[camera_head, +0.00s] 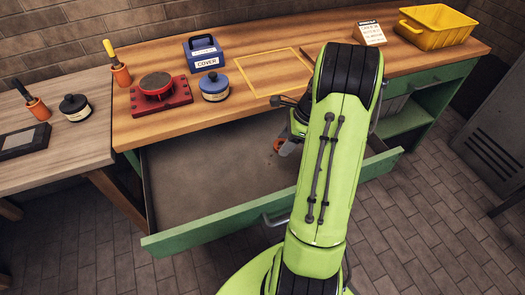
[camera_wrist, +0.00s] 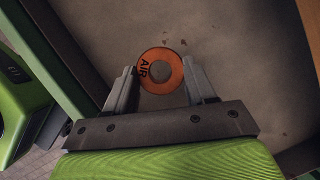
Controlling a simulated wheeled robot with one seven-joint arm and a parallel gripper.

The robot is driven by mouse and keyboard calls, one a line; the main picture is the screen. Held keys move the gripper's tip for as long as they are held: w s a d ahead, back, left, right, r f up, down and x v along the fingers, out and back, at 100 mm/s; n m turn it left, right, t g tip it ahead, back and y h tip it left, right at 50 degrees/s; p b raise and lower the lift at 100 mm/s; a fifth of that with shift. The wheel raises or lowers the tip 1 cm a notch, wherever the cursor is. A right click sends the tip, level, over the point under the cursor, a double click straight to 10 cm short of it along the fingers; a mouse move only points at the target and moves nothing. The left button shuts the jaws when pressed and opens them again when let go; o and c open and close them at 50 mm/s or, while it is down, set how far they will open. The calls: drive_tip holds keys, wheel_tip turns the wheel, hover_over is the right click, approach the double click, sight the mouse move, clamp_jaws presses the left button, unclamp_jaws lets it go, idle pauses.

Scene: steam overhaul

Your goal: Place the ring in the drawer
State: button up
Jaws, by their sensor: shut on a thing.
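An orange ring (camera_wrist: 160,54) with black lettering that reads "AIR" is between the fingers of my gripper (camera_wrist: 161,84) in the wrist view. The fingers are shut on it from both sides. The brown drawer floor shows behind the ring and through its hole. The green drawer (camera_head: 205,240) is pulled open under the wooden bench in the head view, and its bare floor is visible at left. My gripper is over the drawer, mostly hidden behind my green arm. A small orange patch of the ring (camera_head: 279,145) shows beside it. I cannot tell whether the ring touches the drawer floor.
On the bench (camera_head: 255,110) stand a red fixture (camera_head: 160,94), a blue "COVER" box (camera_head: 204,53), a dark blue round pot (camera_head: 214,88), an orange holder (camera_head: 121,75) and a yellow bin (camera_head: 437,26). The drawer's left half is clear. A grey locker (camera_head: 490,100) stands at right.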

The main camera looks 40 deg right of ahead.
sight(278, 166)
wheel_tip(278, 166, down, 10)
drive_tip(key=b, duration=0.3)
drive_tip(key=shift+r+b, duration=0.15)
drive_tip(key=shift+b, duration=0.2)
drive_tip(key=shift+r, duration=0.15)
drive_tip(key=o, duration=1.2)
